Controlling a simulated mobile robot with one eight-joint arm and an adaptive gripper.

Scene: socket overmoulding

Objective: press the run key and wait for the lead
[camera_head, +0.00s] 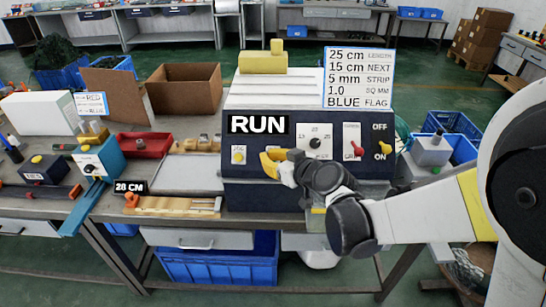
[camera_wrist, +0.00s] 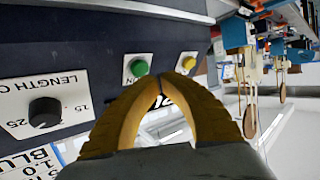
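The dark blue control panel (camera_head: 265,195) of the machine carries a RUN label (camera_head: 258,125). A yellow key (camera_head: 239,155) sits below its left part and also shows in the wrist view (camera_wrist: 187,62). A green key (camera_wrist: 138,67) shows in the wrist view between the yellow key and the dial; my gripper hides it in the head view. My gripper (camera_head: 270,162) is at the panel with its yellow fingers closed together and nothing between them. In the wrist view its tips (camera_wrist: 160,84) are beside the green key; I cannot tell whether they touch the panel. No lead is clearly visible.
A black dial (camera_head: 315,143), a red switch (camera_head: 357,150) and a yellow OFF/ON switch (camera_head: 381,150) are right of my gripper. A white settings board (camera_head: 358,77) stands above. A red tray (camera_head: 145,145) and wooden strip (camera_head: 175,205) lie left on the bench.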

